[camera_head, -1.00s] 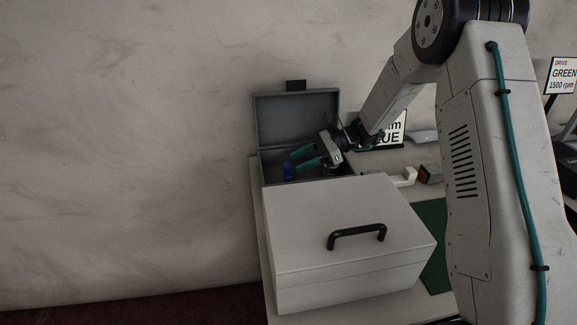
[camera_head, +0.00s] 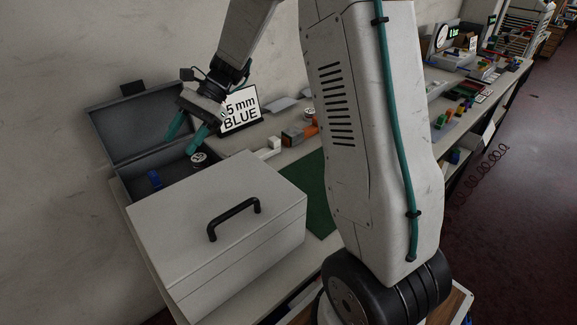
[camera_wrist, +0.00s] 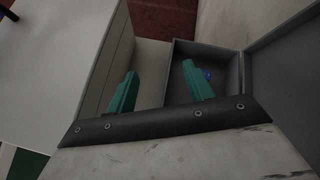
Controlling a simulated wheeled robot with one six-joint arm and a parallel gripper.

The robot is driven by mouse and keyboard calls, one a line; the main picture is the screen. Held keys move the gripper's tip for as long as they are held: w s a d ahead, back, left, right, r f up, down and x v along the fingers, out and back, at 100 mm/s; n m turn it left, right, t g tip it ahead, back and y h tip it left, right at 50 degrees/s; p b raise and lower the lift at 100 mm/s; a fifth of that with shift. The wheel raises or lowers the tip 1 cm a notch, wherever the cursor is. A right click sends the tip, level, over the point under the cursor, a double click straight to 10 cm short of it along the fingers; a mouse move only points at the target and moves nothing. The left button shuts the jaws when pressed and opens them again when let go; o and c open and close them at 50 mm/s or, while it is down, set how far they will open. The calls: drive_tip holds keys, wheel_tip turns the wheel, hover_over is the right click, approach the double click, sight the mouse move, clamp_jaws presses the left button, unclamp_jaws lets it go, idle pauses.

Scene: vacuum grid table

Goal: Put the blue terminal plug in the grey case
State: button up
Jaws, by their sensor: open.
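The grey case (camera_head: 135,128) stands open at the back left of the table, its lid leaning up by the wall. A blue terminal plug (camera_head: 155,179) is inside it, towards the left, partly hidden by the white box in front. The wrist view shows a small blue part of the plug (camera_wrist: 207,75) inside the case (camera_wrist: 233,72), beside one green finger. My gripper (camera_head: 180,145) is above the case, its two green fingers apart with nothing between them. The wrist view also shows the gripper (camera_wrist: 160,70) open.
A large white box with a black handle (camera_head: 234,218) stands right in front of the case. A "5 mm BLUE" sign (camera_head: 240,108) stands behind to the right. A white block (camera_head: 268,147), an orange-and-grey part (camera_head: 298,134) and a green mat (camera_head: 308,190) lie right of the box.

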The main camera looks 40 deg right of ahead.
drive_tip(key=s+r+n+h, duration=0.3)
drive_tip(key=s+r+n, duration=0.1)
drive_tip(key=s, duration=0.5)
drive_tip(key=s+r+n+h, duration=0.2)
drive_tip(key=s+r+n, duration=0.1)
drive_tip(key=s, duration=0.5)
drive_tip(key=s+d+n+t+h, duration=0.1)
drive_tip(key=s+d+n+h, duration=0.1)
drive_tip(key=s, duration=0.5)
drive_tip(key=s+d+n+t+h, duration=0.2)
drive_tip(key=s+d+n+h, duration=0.1)
drive_tip(key=s, duration=0.4)
drive_tip(key=shift+d+f+n, duration=0.2)
drive_tip(key=shift+d+n, duration=0.15)
drive_tip(key=shift+n, duration=0.15)
